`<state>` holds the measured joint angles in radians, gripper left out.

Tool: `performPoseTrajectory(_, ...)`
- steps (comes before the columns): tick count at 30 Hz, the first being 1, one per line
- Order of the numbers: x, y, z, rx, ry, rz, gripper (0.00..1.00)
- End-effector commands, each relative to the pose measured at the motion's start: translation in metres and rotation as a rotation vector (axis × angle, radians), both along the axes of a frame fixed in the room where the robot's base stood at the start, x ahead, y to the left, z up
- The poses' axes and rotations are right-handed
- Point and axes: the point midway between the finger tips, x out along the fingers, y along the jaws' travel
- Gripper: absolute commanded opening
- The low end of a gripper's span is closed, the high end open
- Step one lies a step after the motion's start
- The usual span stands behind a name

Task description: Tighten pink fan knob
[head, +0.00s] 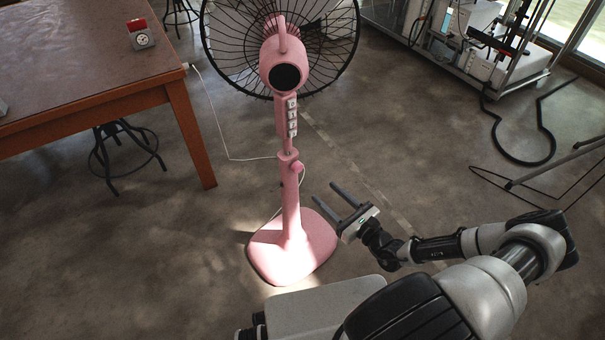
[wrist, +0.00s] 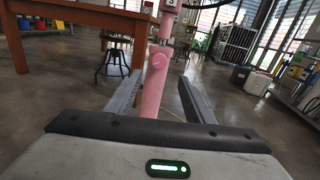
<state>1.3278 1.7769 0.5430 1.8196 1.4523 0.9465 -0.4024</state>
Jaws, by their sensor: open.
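A pink standing fan (head: 291,210) with a black wire cage stands upright on the floor. Its pink knob (head: 298,167) sticks out to the right of the pole collar, below the button panel. In the wrist view the knob (wrist: 158,62) faces me on the pole, beyond the fingertips and between them. My gripper (head: 332,200) is open and empty, to the right of the pole and a little lower than the knob in the head view. Its two grey fingers (wrist: 160,88) point toward the pole and appear apart from it.
A wooden table (head: 90,75) with a red-topped timer (head: 140,33) stands at left, with a dark stool (head: 125,150) under it. A white cord (head: 228,158) runs from the table side to the fan. A metal cart (head: 490,50) stands at upper right. The floor around the fan base is mostly clear.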

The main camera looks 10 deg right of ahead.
Motion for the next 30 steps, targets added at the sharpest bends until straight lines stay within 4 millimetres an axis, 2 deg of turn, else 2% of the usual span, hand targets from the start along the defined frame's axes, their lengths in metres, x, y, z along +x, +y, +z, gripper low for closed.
performPoseTrajectory(9, 0.062, 0.035, -0.003, 0.001, 0.000, 0.004, 0.48)
performPoseTrajectory(15, 0.093, 0.051, -0.002, 0.000, -0.001, 0.003, 0.48)
performPoseTrajectory(21, 0.108, 0.059, -0.001, 0.001, 0.001, 0.002, 0.48)
performPoseTrajectory(30, 0.110, 0.060, 0.000, -0.001, 0.001, 0.002, 0.48)
